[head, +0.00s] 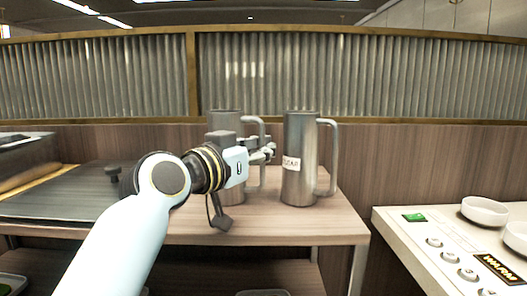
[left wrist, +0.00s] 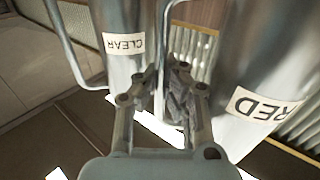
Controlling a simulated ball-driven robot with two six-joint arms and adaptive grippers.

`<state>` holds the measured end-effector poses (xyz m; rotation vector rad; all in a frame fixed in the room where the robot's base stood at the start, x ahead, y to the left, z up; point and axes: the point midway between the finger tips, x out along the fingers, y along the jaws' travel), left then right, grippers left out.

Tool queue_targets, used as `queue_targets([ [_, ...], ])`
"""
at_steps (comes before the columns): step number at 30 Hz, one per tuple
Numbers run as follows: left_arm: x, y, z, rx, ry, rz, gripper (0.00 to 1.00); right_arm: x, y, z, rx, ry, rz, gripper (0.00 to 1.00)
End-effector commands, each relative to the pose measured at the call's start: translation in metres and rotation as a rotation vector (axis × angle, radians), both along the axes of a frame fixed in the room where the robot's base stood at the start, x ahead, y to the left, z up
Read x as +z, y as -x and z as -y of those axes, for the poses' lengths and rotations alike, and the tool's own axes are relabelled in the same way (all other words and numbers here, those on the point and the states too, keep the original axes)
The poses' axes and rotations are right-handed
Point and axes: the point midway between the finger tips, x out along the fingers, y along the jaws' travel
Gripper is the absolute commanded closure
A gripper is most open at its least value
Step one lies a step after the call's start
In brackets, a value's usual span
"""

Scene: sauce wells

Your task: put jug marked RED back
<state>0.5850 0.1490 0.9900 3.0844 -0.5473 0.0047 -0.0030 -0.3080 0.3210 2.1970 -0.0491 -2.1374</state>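The steel jug marked RED (head: 222,122) is upright at the counter, left of the jug marked CLEAR (head: 300,185). My left gripper and wrist hide much of its body and its base in the head view. Its RED label shows in the left wrist view (left wrist: 238,125), at the right. The CLEAR jug stands on the wooden counter (head: 315,225) and also shows in the left wrist view (left wrist: 120,75). My left gripper (head: 265,151) is at the RED jug's handle, with its fingers (left wrist: 162,88) closed on both sides of it. My right gripper is not in view.
A dark lidded hot plate (head: 60,195) lies on the counter to the left. A corrugated metal panel (head: 290,75) stands behind. On the right is a white warmer unit (head: 410,240) with knobs and white bowls (head: 484,211). The counter's right front is clear.

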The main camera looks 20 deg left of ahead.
Motion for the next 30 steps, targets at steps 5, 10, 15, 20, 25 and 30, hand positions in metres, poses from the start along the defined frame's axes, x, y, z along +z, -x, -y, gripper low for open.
queue_targets([
  [5,-0.005,0.000,0.000,0.001,0.000,0.002,1.00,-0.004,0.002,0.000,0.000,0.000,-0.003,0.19],
  [10,-0.013,0.000,0.000,0.000,-0.001,-0.003,1.00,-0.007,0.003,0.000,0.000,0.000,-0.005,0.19],
  [15,-0.019,0.000,0.000,-0.002,-0.001,-0.015,0.99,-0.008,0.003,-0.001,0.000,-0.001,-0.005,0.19],
  [20,-0.020,0.001,0.001,-0.003,-0.001,-0.018,0.78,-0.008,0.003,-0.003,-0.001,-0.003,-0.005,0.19],
  [25,-0.021,0.001,0.001,-0.003,0.000,-0.018,0.71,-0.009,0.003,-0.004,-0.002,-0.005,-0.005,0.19],
  [30,-0.018,0.001,0.001,-0.003,0.001,-0.018,0.71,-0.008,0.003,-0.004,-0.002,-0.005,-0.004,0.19],
])
